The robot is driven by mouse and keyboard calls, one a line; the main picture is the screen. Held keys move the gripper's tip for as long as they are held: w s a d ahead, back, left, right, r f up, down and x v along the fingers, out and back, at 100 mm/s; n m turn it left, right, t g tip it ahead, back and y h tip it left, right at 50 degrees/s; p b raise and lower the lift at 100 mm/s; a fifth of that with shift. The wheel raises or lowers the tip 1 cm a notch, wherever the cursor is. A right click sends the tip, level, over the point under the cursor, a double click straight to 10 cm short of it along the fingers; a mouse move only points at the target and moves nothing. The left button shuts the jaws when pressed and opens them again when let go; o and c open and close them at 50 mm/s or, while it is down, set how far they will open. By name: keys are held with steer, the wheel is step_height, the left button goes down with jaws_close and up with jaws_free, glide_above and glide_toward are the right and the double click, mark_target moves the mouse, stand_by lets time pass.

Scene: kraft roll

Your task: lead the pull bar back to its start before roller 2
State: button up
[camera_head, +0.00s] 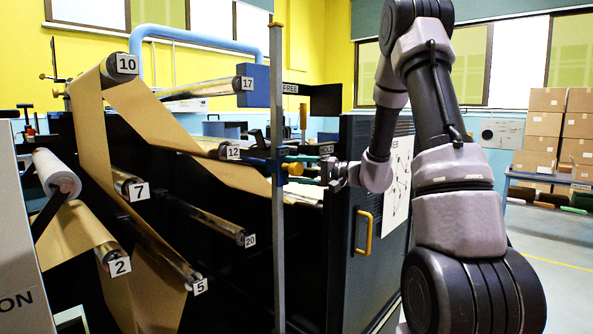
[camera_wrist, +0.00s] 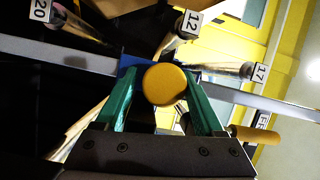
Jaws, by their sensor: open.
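A round yellow knob (camera_head: 295,169) stands out from a blue block (camera_head: 262,164) at the upright grey post (camera_head: 278,240). I take it for the pull bar's grip; the bar itself is not clearly made out. My gripper (camera_head: 305,169) is open, its green fingers above and below the knob. In the wrist view the knob (camera_wrist: 165,84) lies between the fingertips of my gripper (camera_wrist: 160,76); contact cannot be told.
Roller 12 (camera_head: 215,148) is left of the knob and roller 17 (camera_head: 205,88) above it. Rollers 20 (camera_head: 215,222), 5 (camera_head: 170,260), 7 (camera_head: 126,184) and 10 (camera_head: 120,64) crowd the left. A dark cabinet (camera_head: 343,270) with a yellow handle (camera_head: 363,232) stands below my wrist.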

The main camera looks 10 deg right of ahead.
steer(key=shift+r, duration=0.1)
steer(key=c, duration=0.5)
steer(key=shift+w, duration=0.1)
jaws_close()
steer(key=shift+r, duration=0.2)
steer(key=s+a+r, duration=0.1)
steer(key=s+a, duration=0.9)
steer(key=a, duration=0.3)
steer(key=shift+a+r, duration=0.25)
steer(key=s+a+r, duration=0.3)
steer(key=a+r, duration=0.1)
steer(key=r, duration=0.2)
steer(key=shift+s+a+r, duration=0.2)
steer(key=shift+a+r, duration=0.05)
steer(key=shift+r, duration=0.1)
